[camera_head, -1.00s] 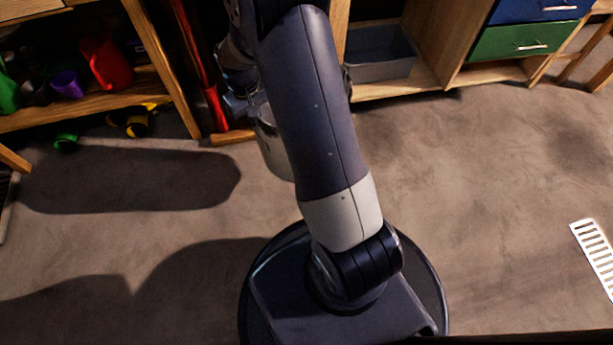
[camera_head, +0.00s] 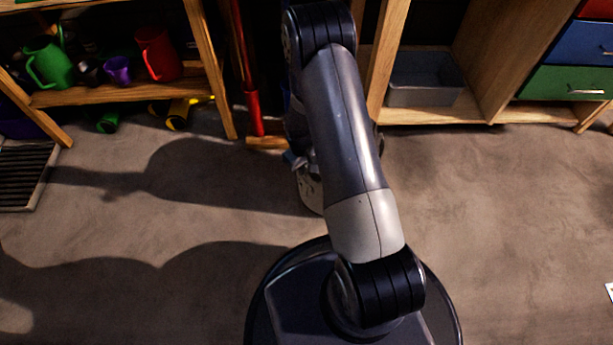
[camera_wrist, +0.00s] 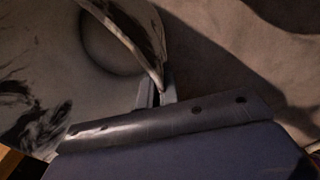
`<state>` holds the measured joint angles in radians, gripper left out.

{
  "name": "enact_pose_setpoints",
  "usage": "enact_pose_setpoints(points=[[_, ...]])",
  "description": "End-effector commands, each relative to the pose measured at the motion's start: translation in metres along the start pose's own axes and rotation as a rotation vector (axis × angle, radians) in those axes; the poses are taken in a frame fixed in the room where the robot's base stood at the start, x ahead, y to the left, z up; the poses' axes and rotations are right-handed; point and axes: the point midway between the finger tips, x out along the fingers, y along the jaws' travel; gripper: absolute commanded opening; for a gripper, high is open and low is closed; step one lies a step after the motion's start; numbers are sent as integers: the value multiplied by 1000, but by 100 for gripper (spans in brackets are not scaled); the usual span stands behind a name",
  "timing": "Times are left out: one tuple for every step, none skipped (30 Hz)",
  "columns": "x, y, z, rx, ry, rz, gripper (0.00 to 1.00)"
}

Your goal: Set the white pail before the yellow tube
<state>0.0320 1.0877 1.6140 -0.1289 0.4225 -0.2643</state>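The white pail (camera_wrist: 50,65), whitish with dark smudges, fills the upper left of the wrist view. Its rim runs to my gripper (camera_wrist: 160,96), which appears shut on it; the fingertips are only partly visible. In the head view part of the pail (camera_head: 311,192) shows just left of my arm, which hides the rest. The yellow tube (camera_head: 179,114), with a dark end, lies on the floor under the low shelf at the left, up and left of the pail.
The shelf (camera_head: 120,90) holds a green can (camera_head: 48,64), a purple cup (camera_head: 118,70) and a red jug (camera_head: 158,54). A green item (camera_head: 108,123) lies beside the tube. A red post (camera_head: 252,110) stands right of the shelf. A grey bin (camera_head: 425,80) sits right. Floor before the tube is clear.

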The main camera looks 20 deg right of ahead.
Motion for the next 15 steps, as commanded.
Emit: enact_pose_setpoints(points=[[2, 0, -1, -1, 3, 2, 0], [3, 0, -1, -1, 3, 2, 0], [6, 0, -1, 0, 3, 2, 0], [8, 0, -1, 0, 3, 1, 0], [11, 0, -1, 0, 3, 1, 0], [16, 0, -1, 0, 3, 1, 0], [20, -1, -1, 0, 3, 1, 0], [24, -1, -1, 0, 3, 1, 0], [30, -2, -1, 0, 2, 1, 0], [34, -2, -1, 1, 1, 0, 0], [37, -2, -1, 1, 2, 1, 0], [39, -2, -1, 1, 2, 1, 0], [40, -2, -1, 1, 3, 1, 0], [40, -2, -1, 1, 3, 1, 0], [40, -2, -1, 1, 4, 1, 0]])
